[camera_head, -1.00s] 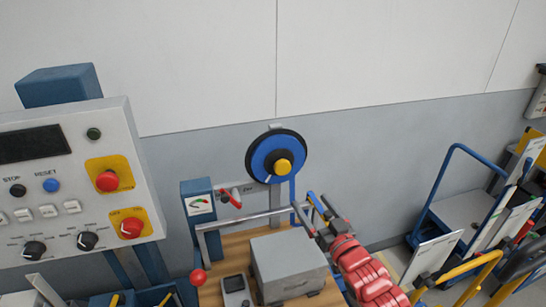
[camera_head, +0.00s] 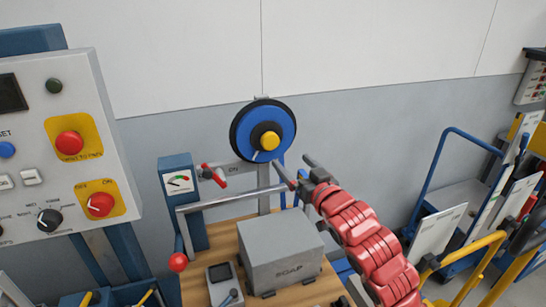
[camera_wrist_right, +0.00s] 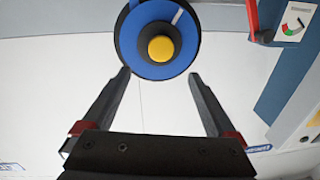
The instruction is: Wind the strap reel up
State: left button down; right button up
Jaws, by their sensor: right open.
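The strap reel (camera_head: 246,133) is a blue disc with a black rim and a yellow centre knob (camera_head: 270,140). It is mounted upright above the bench, against the wall. A short white mark shows low on its blue face. My right gripper (camera_head: 298,172) is open and empty, below and right of the reel in the head view. In the right wrist view the reel (camera_wrist_right: 135,38) is ahead, with the knob (camera_wrist_right: 161,48) facing me between and beyond the open fingertips (camera_wrist_right: 159,74). My left gripper is out of view.
A grey box (camera_head: 282,255) and a small handheld device (camera_head: 222,284) are on the wooden bench. A gauge box with a red-handled lever (camera_head: 214,175) stands left of the reel. A metal rail (camera_head: 232,199) crosses below. A control panel (camera_head: 60,150) is at left, carts at right.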

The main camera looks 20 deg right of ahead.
aim_at(271, 142)
jog(key=w+p, duration=0.1)
jog(key=w, duration=0.2)
jog(key=w+a+p, duration=0.1)
jog(key=w, duration=0.3)
jog(key=w+p, duration=0.1)
jog(key=w, duration=0.3)
jog(key=shift+a, duration=0.3)
jog(key=shift+w, duration=0.45)
grip_shut()
